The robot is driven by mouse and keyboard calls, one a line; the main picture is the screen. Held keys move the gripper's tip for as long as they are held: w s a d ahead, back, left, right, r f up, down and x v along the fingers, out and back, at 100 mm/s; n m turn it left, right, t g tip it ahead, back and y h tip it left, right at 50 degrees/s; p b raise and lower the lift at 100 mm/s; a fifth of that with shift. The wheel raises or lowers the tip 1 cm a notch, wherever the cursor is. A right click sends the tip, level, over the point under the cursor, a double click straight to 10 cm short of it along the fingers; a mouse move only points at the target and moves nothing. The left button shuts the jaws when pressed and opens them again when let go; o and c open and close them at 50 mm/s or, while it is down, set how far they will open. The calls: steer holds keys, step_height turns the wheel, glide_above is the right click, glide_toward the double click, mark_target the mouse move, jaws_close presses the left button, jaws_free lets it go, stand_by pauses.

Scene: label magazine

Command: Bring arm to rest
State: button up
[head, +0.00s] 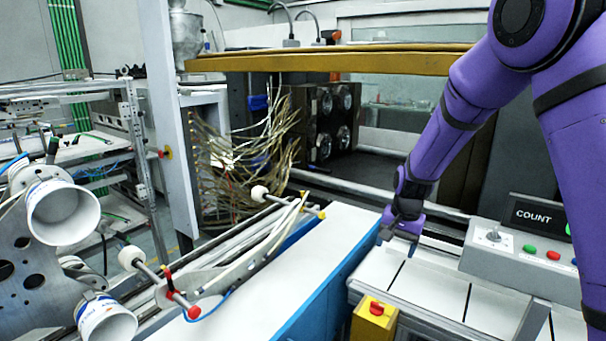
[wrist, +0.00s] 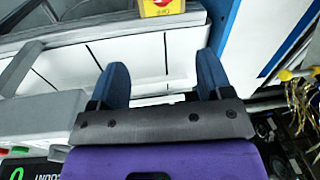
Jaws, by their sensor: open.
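My purple arm comes down from the upper right in the head view. My gripper (head: 398,232) hangs over the far end of the white slotted surface (head: 436,286), beside the blue-edged white conveyor (head: 318,262). In the wrist view my gripper (wrist: 160,82) shows two blue fingers spread apart with nothing between them. The white slotted surface (wrist: 142,62) lies beyond the fingers. I cannot tell the exact height of the fingertips above it.
A grey control box (head: 520,252) with coloured buttons and a COUNT display (head: 536,216) stands right of my gripper. A yellow box with a red button (head: 374,318) is at the near edge. Left are white label rolls (head: 62,212) and rails. A yellow beam (head: 330,62) crosses behind.

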steer(key=s+d+r+n+t, duration=0.2)
steer(key=s+d+r+n, duration=0.1)
steer(key=s+r, duration=1.3)
steer(key=s+d+r+n+t, duration=0.1)
steer(key=s+r, duration=0.3)
steer(key=s, duration=0.5)
steer(key=s+d+r+n+t, duration=0.1)
steer(key=s+r, duration=0.3)
steer(key=s, duration=0.5)
steer(key=shift+d+n+h, duration=0.4)
steer(key=shift+d+n, duration=0.1)
steer(key=shift+d, duration=0.05)
